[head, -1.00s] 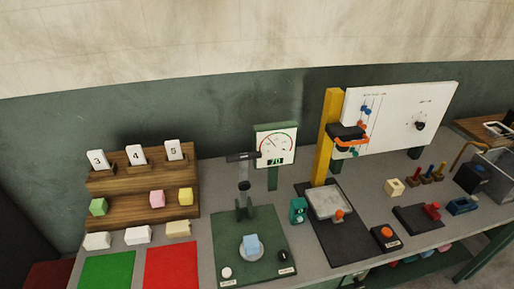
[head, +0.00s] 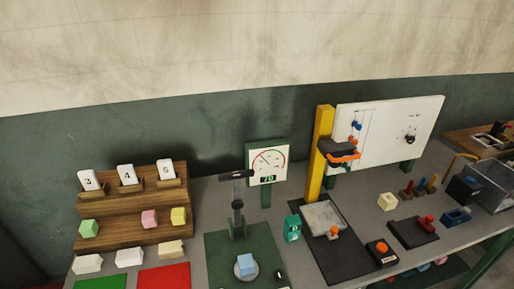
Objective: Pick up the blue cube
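The blue cube (head: 246,263) is light blue and sits on a round pale plate (head: 238,271) of the green press (head: 219,255), low in the middle of the head view. A dark press head on a post (head: 238,205) stands behind the cube. Nothing is seen touching the cube except the plate under it. Neither of my grippers is in the head view.
A wooden stepped rack (head: 125,205) with numbered cards and coloured blocks stands at the left. Green (head: 112,284) and red (head: 165,277) mats lie in front. A dial gauge (head: 267,163) and a yellow-post press (head: 320,150) stand behind and right.

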